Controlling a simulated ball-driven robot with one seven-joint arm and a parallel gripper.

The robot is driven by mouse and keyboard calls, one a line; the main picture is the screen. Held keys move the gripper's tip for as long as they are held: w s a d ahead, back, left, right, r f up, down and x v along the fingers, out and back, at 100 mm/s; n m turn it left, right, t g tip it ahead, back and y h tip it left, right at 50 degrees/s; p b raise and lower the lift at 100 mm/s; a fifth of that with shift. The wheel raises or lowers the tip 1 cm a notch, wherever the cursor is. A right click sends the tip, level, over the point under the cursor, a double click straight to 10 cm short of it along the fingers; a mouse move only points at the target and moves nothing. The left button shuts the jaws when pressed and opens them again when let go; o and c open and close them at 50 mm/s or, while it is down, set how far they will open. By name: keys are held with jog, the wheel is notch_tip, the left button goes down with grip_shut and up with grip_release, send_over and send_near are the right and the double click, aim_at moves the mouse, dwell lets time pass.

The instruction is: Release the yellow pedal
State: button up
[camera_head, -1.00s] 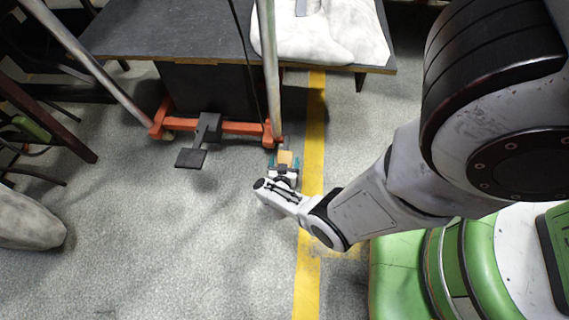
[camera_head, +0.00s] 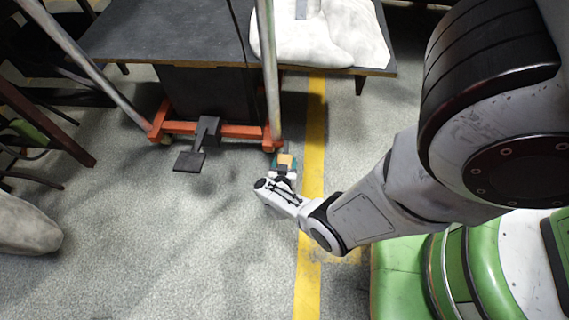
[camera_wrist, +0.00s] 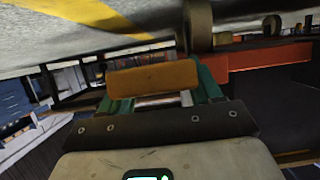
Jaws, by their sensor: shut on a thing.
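The yellow-orange pedal (camera_head: 285,160) sits low beside the wheel at the right end of the orange cart base (camera_head: 240,131). In the wrist view the pedal (camera_wrist: 153,79) is a worn, wide block directly ahead of my gripper. My gripper (camera_head: 284,167) is low over the floor, with its teal fingers at the pedal's two sides. In the wrist view my gripper (camera_wrist: 160,97) is shut on the pedal. The pedal's underside and its joint to the cart are hidden.
A black foot plate (camera_head: 188,162) sticks out from the cart's middle. The dark tabletop (camera_head: 165,30) carries a pale sack (camera_head: 330,35). A yellow floor line (camera_head: 309,240) runs just right of my gripper.

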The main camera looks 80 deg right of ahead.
aim_at(285, 157)
jog(key=c, duration=0.5)
jog(key=shift+r+y+p, duration=0.3)
jog(key=shift+r+p, duration=0.2)
jog(key=shift+p, duration=0.65)
jog(key=shift+c, duration=0.2)
jog(key=r+y+p, duration=0.1)
jog(key=p, duration=0.3)
jog(key=shift+s+a+r+y+p, duration=0.1)
jog(key=shift+r+y+p, duration=0.1)
jog(key=shift+y+p, duration=0.15)
jog(key=r+y+p, duration=0.1)
jog(key=p, duration=0.2)
jog(key=shift+y, duration=0.35)
jog(key=shift+r+y+p, duration=0.3)
jog(key=shift+y+p, duration=0.4)
jog(key=shift+p, duration=0.2)
jog(key=o, duration=1.4)
jog(key=shift+o, duration=0.2)
